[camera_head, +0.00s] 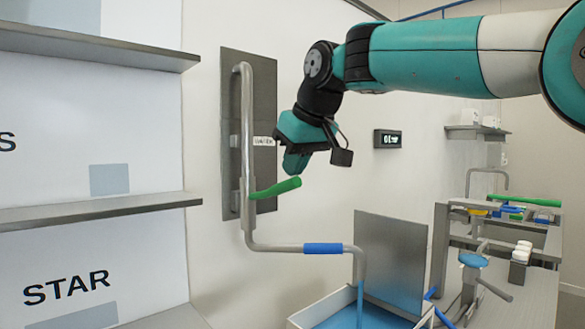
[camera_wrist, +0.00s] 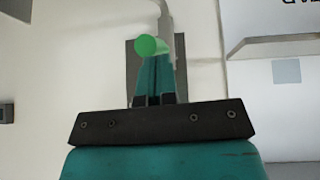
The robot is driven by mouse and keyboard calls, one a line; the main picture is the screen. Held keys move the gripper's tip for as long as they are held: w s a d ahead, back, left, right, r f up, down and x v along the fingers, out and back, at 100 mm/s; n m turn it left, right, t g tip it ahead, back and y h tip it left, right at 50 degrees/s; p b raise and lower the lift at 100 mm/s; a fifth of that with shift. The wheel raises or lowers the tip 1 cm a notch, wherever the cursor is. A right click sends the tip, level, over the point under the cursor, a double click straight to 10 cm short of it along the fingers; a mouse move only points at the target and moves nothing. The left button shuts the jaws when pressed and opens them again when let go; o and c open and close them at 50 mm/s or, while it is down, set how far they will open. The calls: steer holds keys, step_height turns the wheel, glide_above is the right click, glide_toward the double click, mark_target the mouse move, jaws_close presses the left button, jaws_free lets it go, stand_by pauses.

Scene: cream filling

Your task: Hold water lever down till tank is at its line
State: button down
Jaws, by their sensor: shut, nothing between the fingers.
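The green water lever (camera_head: 276,188) sticks out to the right from the grey pipe (camera_head: 247,120) on the wall plate, its free end tilted slightly up. My gripper (camera_head: 291,172) is shut and empty, fingers down just above the lever's free end. In the wrist view the lever's round green end (camera_wrist: 151,46) shows right at the fingertips (camera_wrist: 153,62); I cannot tell whether they touch. The tank (camera_head: 303,316) stands below, holding blue water (camera_head: 340,318). A bluish column (camera_head: 360,285) runs down from the pipe's end into it. I cannot make out the tank's line.
A blue sleeve (camera_head: 323,248) sits on the pipe's horizontal run. A grey upright panel (camera_head: 390,262) stands behind the tank. Shelves (camera_head: 100,212) line the left side. A small dark display (camera_head: 388,139) is on the wall. A bench with coloured items (camera_head: 515,215) is at right.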

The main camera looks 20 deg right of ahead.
steer(key=v, duration=0.8)
steer(key=shift+r, duration=0.3)
steer(key=shift+f, duration=0.1)
stand_by(1.0)
steer(key=s+a+f+n+g+y, duration=0.1)
steer(key=s+f+g, duration=0.5)
steer(key=s+f, duration=2)
step_height(320, 180, down, 5)
steer(key=shift+s+a+r+n+y, duration=0.2)
steer(key=shift+s+n+y, duration=0.1)
steer(key=shift+n+y, duration=0.15)
